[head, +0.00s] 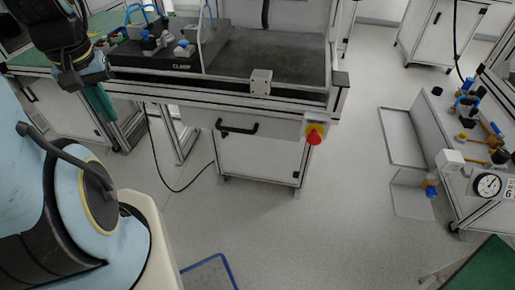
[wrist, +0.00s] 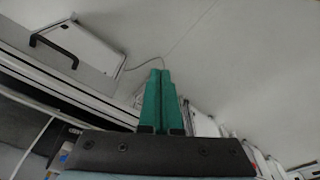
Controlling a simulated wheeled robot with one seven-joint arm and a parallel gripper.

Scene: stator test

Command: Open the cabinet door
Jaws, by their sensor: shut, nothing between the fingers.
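The white cabinet door (head: 258,155) is in the middle of the head view, under the workbench, and looks closed. Its black bar handle (head: 238,127) is near the top left of the door. In the wrist view the door (wrist: 85,45) and its handle (wrist: 54,50) show at the upper left, tilted. My gripper (head: 105,108) has green fingers and is at the left of the head view, left of the handle and apart from it. In the wrist view the fingers (wrist: 159,75) are together, with nothing between them.
The workbench (head: 285,60) above the door carries a black fixture (head: 160,50). A red emergency button (head: 314,134) sticks out right of the handle. A black cable (head: 165,180) hangs to the floor at left. A bench with a gauge (head: 487,185) stands at right. The floor (head: 300,225) before the door is clear.

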